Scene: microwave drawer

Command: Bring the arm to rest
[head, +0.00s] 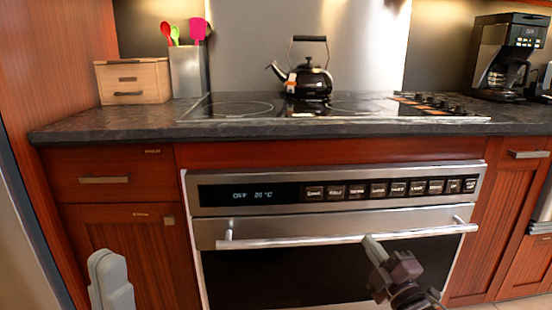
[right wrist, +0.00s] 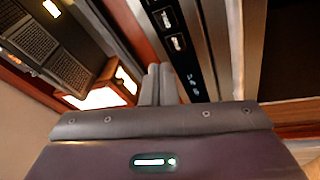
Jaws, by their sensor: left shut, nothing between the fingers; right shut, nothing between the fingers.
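My right gripper (head: 370,241) is at the lower middle right of the head view, in front of the oven (head: 335,195). Its fingers are together with nothing between them. Their tips overlap the oven's long handle (head: 300,241) in the picture; I cannot tell whether they touch it. In the right wrist view the shut fingers (right wrist: 160,84) point toward the oven's button panel (right wrist: 178,40). The oven door looks closed. A grey rounded part of my left arm shows at the lower left of the head view; no left fingers can be made out.
A dark counter (head: 130,124) runs above the oven. On it are a black kettle (head: 305,82), a wooden box (head: 132,82), a utensil holder (head: 186,72) and a coffee maker (head: 505,60). Wooden cabinets (head: 108,180) flank the oven. The space before the oven's left half looks clear.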

